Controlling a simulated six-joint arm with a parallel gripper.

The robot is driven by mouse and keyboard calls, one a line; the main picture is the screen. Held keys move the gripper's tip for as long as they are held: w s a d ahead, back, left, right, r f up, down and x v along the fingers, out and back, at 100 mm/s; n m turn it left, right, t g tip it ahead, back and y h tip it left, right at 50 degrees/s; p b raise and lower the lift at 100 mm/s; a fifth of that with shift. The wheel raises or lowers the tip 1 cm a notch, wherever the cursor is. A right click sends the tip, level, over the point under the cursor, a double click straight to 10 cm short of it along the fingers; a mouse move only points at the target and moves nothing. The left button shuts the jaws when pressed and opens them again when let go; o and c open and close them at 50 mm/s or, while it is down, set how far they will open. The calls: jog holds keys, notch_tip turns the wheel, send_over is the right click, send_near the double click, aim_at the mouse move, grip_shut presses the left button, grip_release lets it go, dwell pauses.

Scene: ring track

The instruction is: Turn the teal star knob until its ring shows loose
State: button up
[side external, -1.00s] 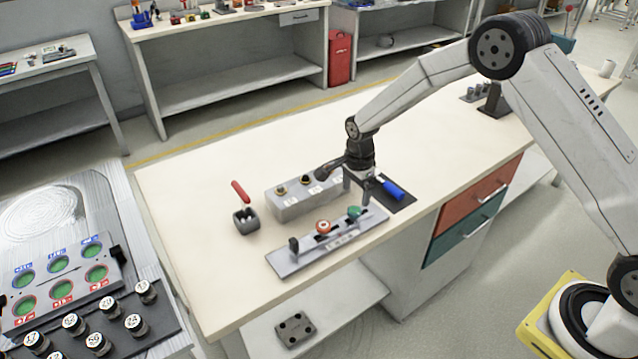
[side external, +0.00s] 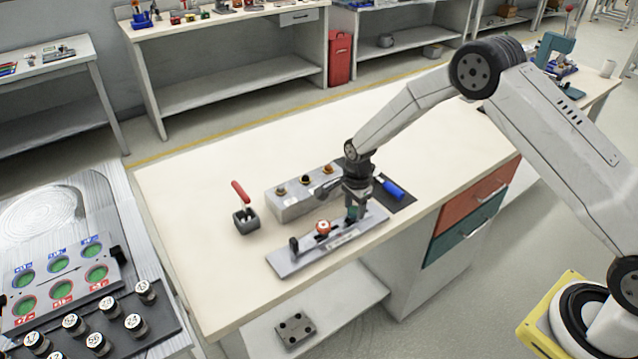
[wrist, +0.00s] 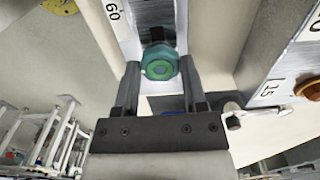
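The teal star knob (wrist: 160,62) sits on the track of the ring plate, with a green disc and a darker ring on its face. In the side view the knob (side external: 351,213) is mostly hidden by my gripper (side external: 355,211). My gripper (wrist: 160,68) points down at the knob, with one finger on each side of it. The fingers look open around the knob, and whether they touch it is hard to tell. The slotted metal plate (side external: 290,262) also carries a red-and-white knob (side external: 322,228) and a black upright stop (side external: 294,244).
A grey block with several brass-topped fittings (side external: 293,207) stands close behind the plate. A blue-handled tool (side external: 391,188) lies on a dark mat to the right. A small dark box with a red-handled item (side external: 246,219) stands left. The table's rear is clear.

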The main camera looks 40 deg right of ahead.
grip_shut()
jog(key=shift+n, duration=0.3)
jog(key=n, duration=1)
jog(key=shift+n, duration=0.3)
jog(key=n, duration=0.3)
jog(key=shift+n, duration=0.3)
jog(key=n, duration=0.3)
jog(key=shift+n, duration=0.3)
jog(key=n, duration=0.6)
jog(key=shift+s+f+n, duration=0.15)
jog(key=shift+n, duration=0.15)
